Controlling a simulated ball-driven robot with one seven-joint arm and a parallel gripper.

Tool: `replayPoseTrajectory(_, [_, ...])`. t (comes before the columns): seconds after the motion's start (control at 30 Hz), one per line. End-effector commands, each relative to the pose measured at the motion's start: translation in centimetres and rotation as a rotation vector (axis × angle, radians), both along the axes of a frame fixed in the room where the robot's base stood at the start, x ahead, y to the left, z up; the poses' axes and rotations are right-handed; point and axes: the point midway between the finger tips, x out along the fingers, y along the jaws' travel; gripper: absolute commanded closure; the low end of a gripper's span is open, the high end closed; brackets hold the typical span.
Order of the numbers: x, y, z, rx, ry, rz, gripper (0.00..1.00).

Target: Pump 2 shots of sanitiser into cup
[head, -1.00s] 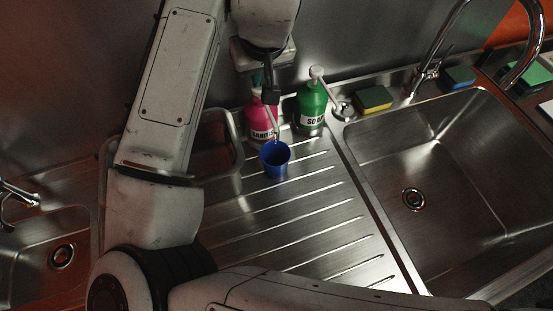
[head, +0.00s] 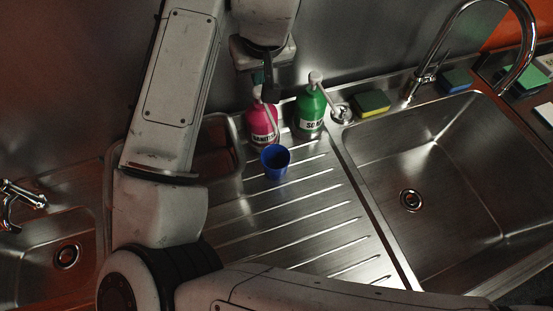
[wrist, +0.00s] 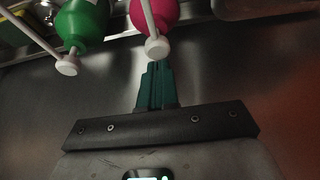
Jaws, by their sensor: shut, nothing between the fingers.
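The pink sanitiser bottle (head: 262,122) stands upright on the drainboard, with its white pump head (head: 257,91) under my gripper. The bottle and its white pump head (wrist: 158,47) also show in the wrist view. The blue cup (head: 275,162) stands upright just in front of the bottle, and the long pump spout points down towards it. The cup's contents are too dark to tell. My gripper (head: 268,88) is shut and empty, right above or beside the pump head. Its teal fingers (wrist: 155,72) lie together in the wrist view. Whether they touch the pump is unclear.
A green soap bottle (head: 310,110) with a similar white pump stands just right of the pink one. A yellow-green sponge (head: 372,103) lies behind the right sink (head: 440,180). A grey tray (head: 236,150) is at left. The ribbed drainboard (head: 300,220) is clear in front.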

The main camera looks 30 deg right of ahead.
Motion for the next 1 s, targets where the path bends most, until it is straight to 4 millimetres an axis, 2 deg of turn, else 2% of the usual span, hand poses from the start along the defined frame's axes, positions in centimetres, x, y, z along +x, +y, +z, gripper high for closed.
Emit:
replayPoseTrajectory(0.53, [0.0, 0.0, -0.1, 0.0, -0.001, 0.0, 1.0])
replayPoseTrajectory(1.0, [0.0, 0.0, -1.5, 0.0, -0.001, 0.0, 1.0])
